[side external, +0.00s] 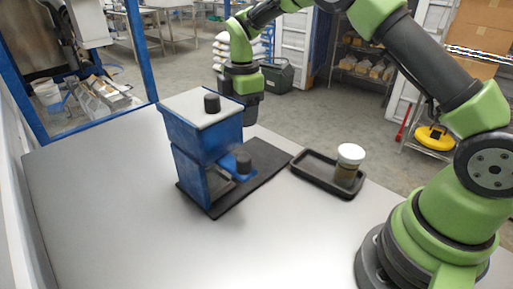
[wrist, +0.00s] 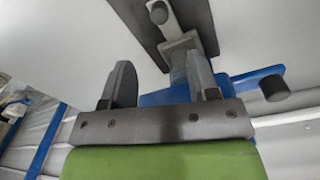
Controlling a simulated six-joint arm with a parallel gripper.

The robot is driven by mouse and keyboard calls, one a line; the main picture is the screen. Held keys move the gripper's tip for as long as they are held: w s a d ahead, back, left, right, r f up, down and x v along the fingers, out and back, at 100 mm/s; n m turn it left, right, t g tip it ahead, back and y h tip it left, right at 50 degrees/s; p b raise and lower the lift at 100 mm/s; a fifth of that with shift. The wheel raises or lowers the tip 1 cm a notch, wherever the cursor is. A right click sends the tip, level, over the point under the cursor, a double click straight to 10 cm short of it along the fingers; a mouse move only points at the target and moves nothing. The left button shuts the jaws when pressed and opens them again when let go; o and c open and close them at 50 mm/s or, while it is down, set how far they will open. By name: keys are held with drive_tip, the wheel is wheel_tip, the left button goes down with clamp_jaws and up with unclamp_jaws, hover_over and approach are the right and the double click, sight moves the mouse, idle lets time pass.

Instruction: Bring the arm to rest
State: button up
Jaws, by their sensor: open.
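My gripper (side external: 251,112) hangs pointing down just behind the blue hopper (side external: 204,145) in the side view, and its fingertips are partly hidden by the hopper. In the wrist view my gripper (wrist: 160,80) has its two fingers spread apart with nothing held between them. The hopper has a pale lid with a dark knob (side external: 212,103) on top, and a blue lever with a dark knob (side external: 243,163) low on its right side. In the wrist view blue parts of the hopper (wrist: 255,80) show behind and beside the right finger. I cannot tell whether a finger touches it.
The hopper stands on a dark mat (side external: 262,172) on the grey table (side external: 110,190). A jar with a white lid (side external: 350,154) stands in a black tray (side external: 312,174) to the right. The front and left of the table are clear.

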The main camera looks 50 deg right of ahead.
drive_tip(key=s+a+r+m+t+y, duration=0.1)
drive_tip(key=s+r+m+t, duration=0.1)
drive_tip(key=s+r+m, duration=0.4)
drive_tip(key=s+a+r+m+t, duration=0.15)
drive_tip(key=s+r, duration=0.25)
drive_tip(key=r, duration=0.5)
drive_tip(key=s+r+m+t+y, duration=0.1)
drive_tip(key=s+m+t, duration=0.2)
drive_tip(key=s+m, duration=0.8)
drive_tip(key=s, duration=0.5)
drive_tip(key=shift+s+a+r, duration=0.15)
drive_tip(key=shift+s+a, duration=0.2)
